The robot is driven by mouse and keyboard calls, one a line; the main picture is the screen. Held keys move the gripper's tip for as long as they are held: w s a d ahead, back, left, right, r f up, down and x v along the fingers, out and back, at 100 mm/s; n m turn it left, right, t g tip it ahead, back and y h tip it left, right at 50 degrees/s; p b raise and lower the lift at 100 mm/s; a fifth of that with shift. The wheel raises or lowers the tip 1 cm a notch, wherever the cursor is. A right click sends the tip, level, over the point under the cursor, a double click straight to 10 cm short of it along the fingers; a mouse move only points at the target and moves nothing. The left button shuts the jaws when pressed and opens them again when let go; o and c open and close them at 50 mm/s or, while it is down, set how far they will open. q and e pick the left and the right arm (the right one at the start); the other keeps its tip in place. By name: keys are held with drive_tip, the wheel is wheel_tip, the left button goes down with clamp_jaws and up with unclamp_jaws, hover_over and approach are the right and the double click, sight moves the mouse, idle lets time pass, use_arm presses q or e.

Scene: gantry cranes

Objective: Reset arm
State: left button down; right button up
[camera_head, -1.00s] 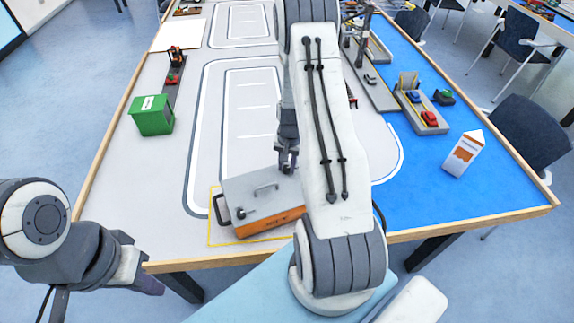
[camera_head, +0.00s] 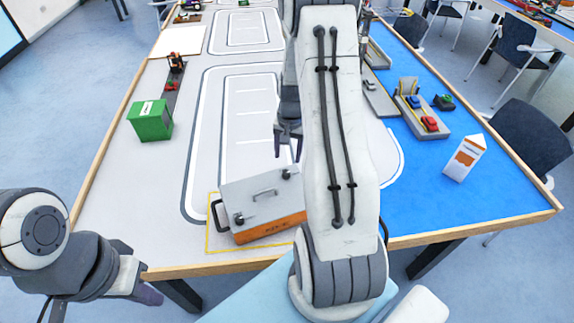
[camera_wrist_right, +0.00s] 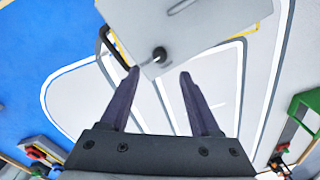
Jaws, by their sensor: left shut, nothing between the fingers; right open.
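My right gripper (camera_head: 288,150) hangs over the grey table, just beyond the grey-and-orange case. In the right wrist view its two dark fingers (camera_wrist_right: 160,74) are apart with nothing between them. The case (camera_head: 262,202) has a grey lid with a handle and an orange front. It lies in a yellow outline near the table's front edge, and its grey lid also shows at the top of the right wrist view (camera_wrist_right: 215,22). My left gripper (camera_head: 148,293) is low at the left, in front of the table edge, shut and empty.
A green box (camera_head: 150,122) stands on the table at the left. A white-and-orange carton (camera_head: 464,158) and a grey dock model (camera_head: 422,112) with small cars stand on the blue area at the right. My right arm hides part of the middle.

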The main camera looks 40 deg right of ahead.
drive_tip(key=shift+s+r, duration=0.1)
drive_tip(key=shift+r, duration=1.1)
drive_tip(key=s+a+r+n, duration=0.2)
drive_tip(key=a+r+n, duration=0.2)
drive_tip(key=a, duration=0.7)
drive_tip(key=s+a+r+n, duration=0.1)
drive_tip(key=a+r+n, duration=0.35)
drive_tip(key=a, duration=0.65)
drive_tip(key=s+a+r+n, duration=0.2)
drive_tip(key=s+a+n, duration=0.3)
drive_tip(key=s, duration=0.4)
drive_tip(key=s+a+r+n, duration=0.2)
drive_tip(key=s+a+n, duration=0.2)
drive_tip(key=s+a, duration=0.2)
drive_tip(key=s, duration=0.2)
drive_tip(key=shift+s+a+n+g+y+b, duration=0.3)
drive_tip(key=shift+s+a+n+y, duration=0.05)
drive_tip(key=shift+s+y, duration=0.05)
